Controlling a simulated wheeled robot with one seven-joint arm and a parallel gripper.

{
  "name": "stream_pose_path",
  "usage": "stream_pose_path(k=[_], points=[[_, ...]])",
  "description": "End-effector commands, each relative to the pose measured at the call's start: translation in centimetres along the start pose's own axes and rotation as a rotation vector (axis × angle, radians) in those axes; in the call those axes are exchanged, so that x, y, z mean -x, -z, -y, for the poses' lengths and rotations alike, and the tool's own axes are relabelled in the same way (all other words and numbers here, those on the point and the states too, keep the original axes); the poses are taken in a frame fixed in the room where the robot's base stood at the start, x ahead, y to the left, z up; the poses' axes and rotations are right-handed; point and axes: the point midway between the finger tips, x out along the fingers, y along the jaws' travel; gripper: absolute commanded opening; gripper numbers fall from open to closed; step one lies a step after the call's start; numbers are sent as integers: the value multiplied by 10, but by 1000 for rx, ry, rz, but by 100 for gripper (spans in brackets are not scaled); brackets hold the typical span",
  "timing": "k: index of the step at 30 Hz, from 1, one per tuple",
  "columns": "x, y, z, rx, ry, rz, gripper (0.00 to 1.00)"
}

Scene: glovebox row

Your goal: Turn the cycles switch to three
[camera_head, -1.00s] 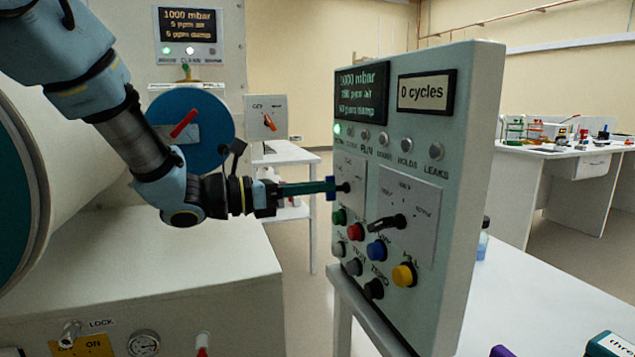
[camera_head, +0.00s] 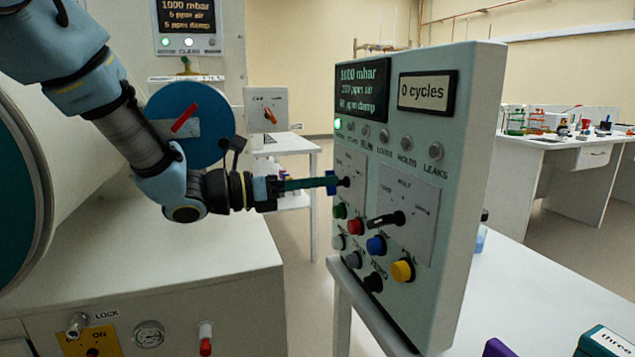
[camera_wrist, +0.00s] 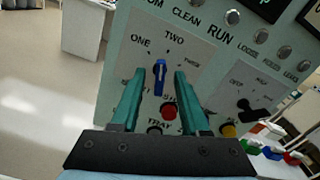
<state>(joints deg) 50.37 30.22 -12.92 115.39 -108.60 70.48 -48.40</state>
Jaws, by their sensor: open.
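The cycles switch (camera_wrist: 158,78) is a small blue handle on the panel's pale plate, marked ONE, TWO and a blurred third label at the right. Its handle stands roughly upright in the wrist view, pointing around the ONE and TWO marks; I cannot tell exactly which. My gripper (camera_wrist: 159,73) is open, with one teal finger on each side of the handle. I cannot tell whether the fingers touch it.
The control panel (camera_head: 460,150) stands upright on a white table (camera_head: 530,290). A black lever switch (camera_head: 386,219) sits right of the cycles switch. Several coloured push buttons, including a red one (camera_head: 355,227), lie close below. A "0 cycles" sign (camera_head: 427,92) is above.

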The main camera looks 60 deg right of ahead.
Motion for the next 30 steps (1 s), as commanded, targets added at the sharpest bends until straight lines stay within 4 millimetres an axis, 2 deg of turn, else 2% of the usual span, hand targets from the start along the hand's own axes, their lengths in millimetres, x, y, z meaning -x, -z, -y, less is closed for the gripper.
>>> stream_pose_path(k=[5, 8, 15, 21, 30], points=[[8, 0, -1, -1, -3, 1, 45], [23, 1, -2, 0, -5, 0, 45], [71, 1, -2, -1, -5, 1, 45], [99, 1, -1, 0, -3, 1, 45], [109, 0, 0, 0, 0, 0, 45]])
